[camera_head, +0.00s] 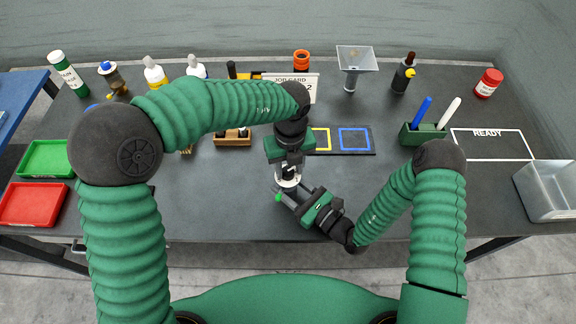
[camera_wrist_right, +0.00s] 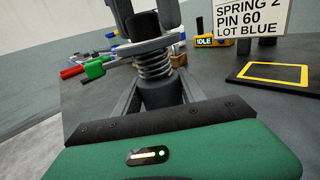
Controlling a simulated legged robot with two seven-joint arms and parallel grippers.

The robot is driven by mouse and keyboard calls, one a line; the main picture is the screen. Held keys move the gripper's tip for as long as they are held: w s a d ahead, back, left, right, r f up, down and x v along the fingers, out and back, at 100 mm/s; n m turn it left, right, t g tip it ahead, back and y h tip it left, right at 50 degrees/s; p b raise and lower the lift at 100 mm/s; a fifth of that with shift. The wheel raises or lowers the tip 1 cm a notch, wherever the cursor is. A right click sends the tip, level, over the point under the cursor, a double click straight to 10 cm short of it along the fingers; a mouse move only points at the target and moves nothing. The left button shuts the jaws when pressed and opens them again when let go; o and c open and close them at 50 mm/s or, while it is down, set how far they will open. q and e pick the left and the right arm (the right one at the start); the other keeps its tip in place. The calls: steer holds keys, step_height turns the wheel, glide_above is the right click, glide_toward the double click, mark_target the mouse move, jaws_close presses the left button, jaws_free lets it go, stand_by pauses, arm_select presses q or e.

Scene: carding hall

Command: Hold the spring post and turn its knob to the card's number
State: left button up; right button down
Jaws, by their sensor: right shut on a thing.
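The spring post (camera_head: 288,183) stands near the table's front middle. In the right wrist view its coil spring (camera_wrist_right: 154,64) shows above a dark base, under a pale collar, with the black knob (camera_wrist_right: 143,24) on top. My right gripper (camera_head: 287,195) is shut on the spring post low down. My left gripper (camera_head: 289,170) points down over the knob, one finger on each side; whether they touch it is unclear. The job card (camera_head: 303,84) is partly hidden by my left arm; the wrist view reads "SPRING 2, PIN 60, LOT BLUE" (camera_wrist_right: 247,17).
A mat with yellow and blue squares (camera_head: 365,151) lies behind right. A green pen holder (camera_head: 420,135), a READY area (camera_head: 487,156) and a clear bin (camera_head: 530,193) are at right. Green (camera_head: 45,174) and red trays (camera_head: 12,219) sit at left. Bottles line the back.

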mark_target(290, 169)
arm_select(q)
steer(key=shift+o, duration=1.3)
steer(key=shift+a, duration=0.1)
step_height(290, 169, up, 12)
arm_select(e)
steer(key=c, duration=0.6)
jaws_free()
arm_select(q)
steer(key=shift+w+f, duration=0.1)
arm_select(e)
steer(key=shift+s, duration=0.1)
